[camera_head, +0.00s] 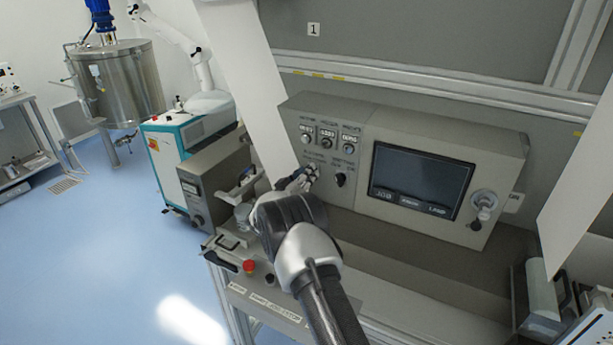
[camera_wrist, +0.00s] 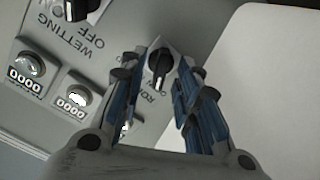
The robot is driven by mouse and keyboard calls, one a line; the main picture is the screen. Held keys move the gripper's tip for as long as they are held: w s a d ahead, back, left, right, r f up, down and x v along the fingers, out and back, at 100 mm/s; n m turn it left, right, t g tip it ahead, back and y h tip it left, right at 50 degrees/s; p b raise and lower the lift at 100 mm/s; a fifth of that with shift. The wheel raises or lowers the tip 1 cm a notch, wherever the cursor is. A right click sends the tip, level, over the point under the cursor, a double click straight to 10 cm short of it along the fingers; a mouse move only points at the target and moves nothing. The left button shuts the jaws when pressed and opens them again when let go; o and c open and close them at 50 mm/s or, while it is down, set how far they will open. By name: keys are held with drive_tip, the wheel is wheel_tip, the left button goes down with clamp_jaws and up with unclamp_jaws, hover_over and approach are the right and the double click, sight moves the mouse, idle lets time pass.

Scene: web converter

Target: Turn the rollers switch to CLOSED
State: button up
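The rollers switch (camera_wrist: 160,62) is a black rotary knob on a light diamond-shaped plate in the wrist view. A small white mark shows at its lower end, and its label is partly hidden by a finger. My gripper (camera_wrist: 160,66) is open, with one blue-padded finger on each side of the knob and gaps visible between them. Whether the fingertips reach past the knob's face is unclear. In the head view my gripper (camera_head: 304,179) is at the left part of the grey control panel (camera_head: 420,139) and mostly hides the switch.
The wetting knob (camera_head: 341,180) is just right of my gripper, and a row of counters (camera_head: 327,133) is above. A dark screen (camera_head: 420,181) is farther right. A white panel (camera_head: 245,80) hangs close to my gripper's left. A red button (camera_head: 249,266) is below.

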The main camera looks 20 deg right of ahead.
drive_tip(key=shift+w+d, duration=0.2)
drive_tip(key=shift+d, duration=0.05)
drive_tip(key=shift+c, duration=0.4)
clamp_jaws()
